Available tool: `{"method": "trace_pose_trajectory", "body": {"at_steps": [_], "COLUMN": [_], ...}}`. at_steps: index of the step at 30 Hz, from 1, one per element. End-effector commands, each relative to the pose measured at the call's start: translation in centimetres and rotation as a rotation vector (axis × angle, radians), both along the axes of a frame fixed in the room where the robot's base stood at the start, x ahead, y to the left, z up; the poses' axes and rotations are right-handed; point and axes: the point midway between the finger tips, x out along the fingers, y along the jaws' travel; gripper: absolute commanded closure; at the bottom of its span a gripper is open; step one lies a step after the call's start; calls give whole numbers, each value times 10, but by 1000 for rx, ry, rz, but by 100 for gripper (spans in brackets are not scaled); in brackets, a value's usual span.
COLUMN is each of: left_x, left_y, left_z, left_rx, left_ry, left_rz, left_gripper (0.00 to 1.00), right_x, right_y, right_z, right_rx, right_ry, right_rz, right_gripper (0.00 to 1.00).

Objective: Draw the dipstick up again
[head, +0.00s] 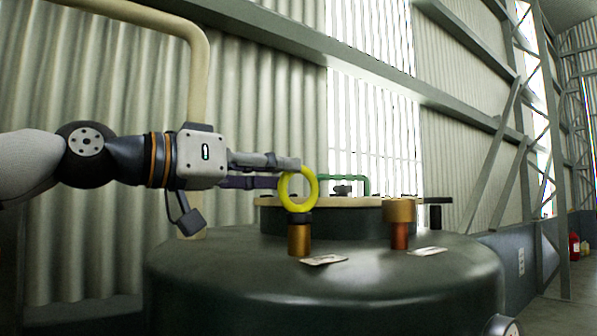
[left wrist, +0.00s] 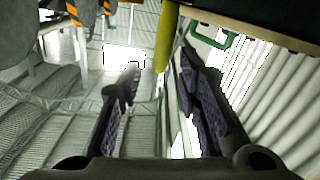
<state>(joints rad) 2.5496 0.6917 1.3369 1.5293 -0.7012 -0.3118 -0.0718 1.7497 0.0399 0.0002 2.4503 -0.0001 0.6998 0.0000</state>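The dipstick's yellow ring handle (head: 314,189) stands upright above a dark collar on a brass tube (head: 299,238) on the tank's top. The rod below the handle is hidden in the tube. My left gripper (head: 288,172) reaches in level from the left, with its fingertips at the ring's upper left side. In the left wrist view my left gripper (left wrist: 158,78) is open, with a gap between its two fingers. The yellow ring (left wrist: 166,42) shows as a bar between the fingertips, and I see no finger closed on it. My right gripper is not in view.
The dark round tank (head: 330,276) carries a raised lid with a green handle (head: 366,184). A second brass-capped fitting (head: 400,212) stands to the right. Small plates (head: 324,260) lie on the tank top. A beige pipe (head: 199,90) runs behind my left arm.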

Motion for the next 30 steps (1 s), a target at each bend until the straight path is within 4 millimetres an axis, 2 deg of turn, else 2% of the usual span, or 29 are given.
{"method": "trace_pose_trajectory", "body": {"at_steps": [3, 6, 15, 16, 20, 27, 30], "left_x": [13, 20, 23, 23, 23, 23, 22], "left_y": [-19, -28, -32, -32, -32, -32, -32], "left_z": [0, 0, 1, 1, 1, 1, 8], "left_rx": [-2, -2, -2, -2, -2, -1, -3], "left_ry": [0, 1, -1, -1, -1, 0, -2], "left_rz": [-1, 0, 0, 0, 0, 0, 0], "left_gripper": [69, 69, 69, 71, 100, 100, 100], "right_x": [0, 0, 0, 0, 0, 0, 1], "right_y": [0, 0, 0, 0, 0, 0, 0], "right_z": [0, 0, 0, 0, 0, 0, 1], "right_rx": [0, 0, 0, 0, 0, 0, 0], "right_ry": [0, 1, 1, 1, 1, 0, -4], "right_rz": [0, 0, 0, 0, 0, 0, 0], "right_gripper": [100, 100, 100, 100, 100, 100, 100]}}
